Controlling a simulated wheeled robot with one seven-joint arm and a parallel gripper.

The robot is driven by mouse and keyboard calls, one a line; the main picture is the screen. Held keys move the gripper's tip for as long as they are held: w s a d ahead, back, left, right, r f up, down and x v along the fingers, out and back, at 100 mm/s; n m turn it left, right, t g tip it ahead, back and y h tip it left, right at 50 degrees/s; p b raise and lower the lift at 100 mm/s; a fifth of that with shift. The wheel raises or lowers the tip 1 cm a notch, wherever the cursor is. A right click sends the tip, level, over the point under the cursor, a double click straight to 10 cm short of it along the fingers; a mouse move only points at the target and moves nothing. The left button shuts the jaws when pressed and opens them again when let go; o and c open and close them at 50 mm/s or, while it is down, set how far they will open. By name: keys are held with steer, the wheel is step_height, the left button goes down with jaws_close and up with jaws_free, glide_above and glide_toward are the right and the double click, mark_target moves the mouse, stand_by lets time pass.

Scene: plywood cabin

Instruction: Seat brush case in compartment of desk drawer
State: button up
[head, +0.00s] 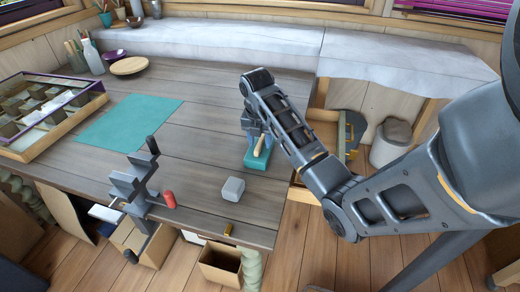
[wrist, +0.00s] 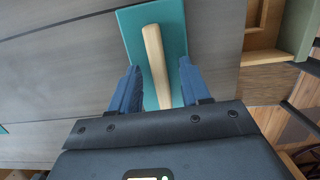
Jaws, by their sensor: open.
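The brush case, a teal block with a pale wooden handle-like bar on top, lies on the desk near its right edge. The case (head: 255,163) is partly hidden by my gripper in the head view; in the wrist view the case (wrist: 130,30) fills the upper middle. My gripper (head: 256,140) is open above it; in the wrist view the blue fingers (wrist: 158,85) stand on either side of the bar, with gaps. The desk drawer (head: 301,194) appears to be the open wooden compartment at the desk's right side, partly hidden by my arm. Its wooden edge (wrist: 262,57) shows in the wrist view.
A teal mat (head: 128,121) and a divided tray (head: 60,118) lie left. A wooden bin (head: 220,266) stands below.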

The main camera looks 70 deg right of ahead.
steer(key=shift+f, duration=0.1)
steer(key=shift+c, duration=0.2)
jaws_close()
